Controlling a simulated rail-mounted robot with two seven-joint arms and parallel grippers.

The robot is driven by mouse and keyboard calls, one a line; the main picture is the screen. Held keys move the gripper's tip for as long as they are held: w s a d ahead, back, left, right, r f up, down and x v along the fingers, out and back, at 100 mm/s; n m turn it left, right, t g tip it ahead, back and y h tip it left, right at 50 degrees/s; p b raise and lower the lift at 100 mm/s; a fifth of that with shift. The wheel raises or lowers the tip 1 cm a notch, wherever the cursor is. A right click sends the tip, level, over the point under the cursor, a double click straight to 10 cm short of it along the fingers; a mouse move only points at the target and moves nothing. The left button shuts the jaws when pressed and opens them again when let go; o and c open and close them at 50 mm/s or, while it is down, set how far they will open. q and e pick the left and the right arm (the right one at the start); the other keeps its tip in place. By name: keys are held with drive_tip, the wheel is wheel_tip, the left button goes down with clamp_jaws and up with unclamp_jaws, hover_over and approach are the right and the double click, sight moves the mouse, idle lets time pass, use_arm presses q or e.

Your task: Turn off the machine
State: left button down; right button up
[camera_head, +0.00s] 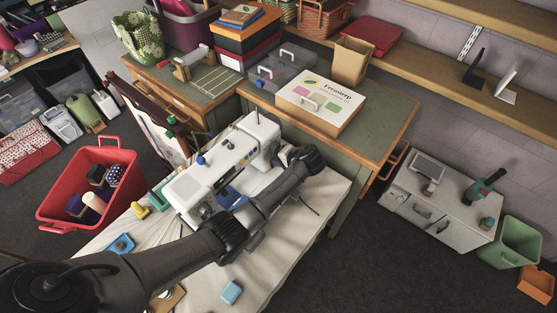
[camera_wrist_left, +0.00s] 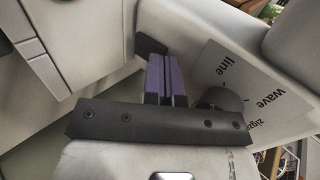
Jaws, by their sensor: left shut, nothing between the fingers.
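The white sewing machine (camera_head: 222,160) stands on a cloth-covered table in the middle of the head view. My left arm comes in from the lower left and bends round the machine's right end. My left gripper (camera_wrist_left: 165,62) is shut and empty, its purple fingers together close to the machine's white body in the left wrist view. A small black switch-like part (camera_wrist_left: 149,45) sits just beyond the fingertips; I cannot tell whether they touch. A label panel (camera_wrist_left: 245,85) reads line, wave and zigzag. A dark round knob (camera_wrist_left: 224,98) is partly hidden behind the gripper. The right gripper is out of view.
The white cloth (camera_head: 275,255) carries a light blue block (camera_head: 231,292) and small sewing items. A red basket (camera_head: 92,185) stands to the left. A desk behind holds a white box (camera_head: 320,101). A grey cabinet (camera_head: 440,200) stands at the right, with open floor before it.

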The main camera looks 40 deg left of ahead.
use_arm(q)
drive_tip(key=shift+d+r, duration=0.15)
drive_tip(key=shift+d, duration=0.35)
drive_tip(key=d, duration=0.2)
drive_tip(key=d+r+p, duration=0.1)
drive_tip(key=d, duration=0.1)
drive_tip(key=shift+w+r, duration=0.15)
drive_tip(key=a+r+v, duration=0.1)
drive_tip(key=v, duration=0.7)
drive_tip(key=shift+r, duration=0.3)
